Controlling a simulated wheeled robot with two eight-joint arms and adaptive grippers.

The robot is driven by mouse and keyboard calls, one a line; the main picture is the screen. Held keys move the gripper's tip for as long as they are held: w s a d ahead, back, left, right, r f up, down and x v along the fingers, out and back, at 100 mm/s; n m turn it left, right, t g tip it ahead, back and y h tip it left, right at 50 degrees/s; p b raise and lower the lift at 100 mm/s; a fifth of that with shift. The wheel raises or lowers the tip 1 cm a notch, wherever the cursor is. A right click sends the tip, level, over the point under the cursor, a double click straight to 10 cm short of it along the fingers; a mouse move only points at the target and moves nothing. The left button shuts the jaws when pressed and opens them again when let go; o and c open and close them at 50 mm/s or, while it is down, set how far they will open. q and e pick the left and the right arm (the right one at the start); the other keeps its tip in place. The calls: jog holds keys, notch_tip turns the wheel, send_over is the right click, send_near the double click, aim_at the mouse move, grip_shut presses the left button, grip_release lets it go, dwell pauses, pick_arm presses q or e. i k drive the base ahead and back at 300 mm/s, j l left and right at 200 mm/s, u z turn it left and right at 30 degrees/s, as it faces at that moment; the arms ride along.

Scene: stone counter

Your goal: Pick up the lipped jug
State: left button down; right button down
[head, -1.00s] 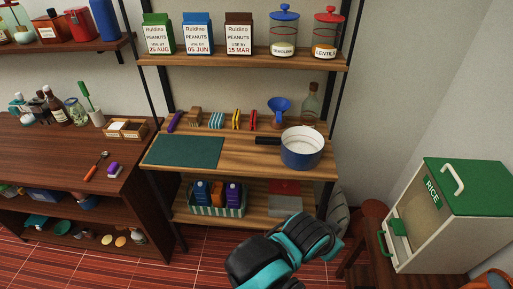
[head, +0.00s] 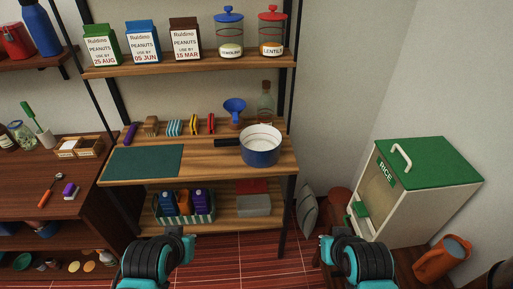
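An orange jug-like vessel (head: 436,262) is at the lower right in the head view, beside the white and green rice bin. It looks tilted, with its dark opening toward the upper right. I take it as the lipped jug, though its lip is not clear. My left arm's black and teal end (head: 160,260) is at the bottom, left of centre, far from the vessel. My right arm's black and teal end (head: 355,260) is at the bottom, left of the vessel and apart from it. The fingers of both grippers are not clear, and nothing held is visible.
The rice bin (head: 430,170) stands behind the vessel. A wooden shelf unit (head: 270,170) at centre holds a blue pot (head: 261,148), a funnel (head: 235,110) and a green mat (head: 146,161). A dark cabinet (head: 60,185) is at left. Red floor (head: 255,262) lies between my arms.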

aim_at(450, 251)
jog(key=z, duration=1.95)
jog(key=i+j+z, duration=0.15)
jog(key=j+z, duration=0.15)
jog(key=z, duration=0.15)
jog(key=i+j+z, duration=0.1)
jog(key=j+z, duration=0.2)
jog(key=z, duration=0.15)
jog(key=j+z, duration=0.45)
jog(key=i+l, duration=0.05)
jog(key=l, duration=0.05)
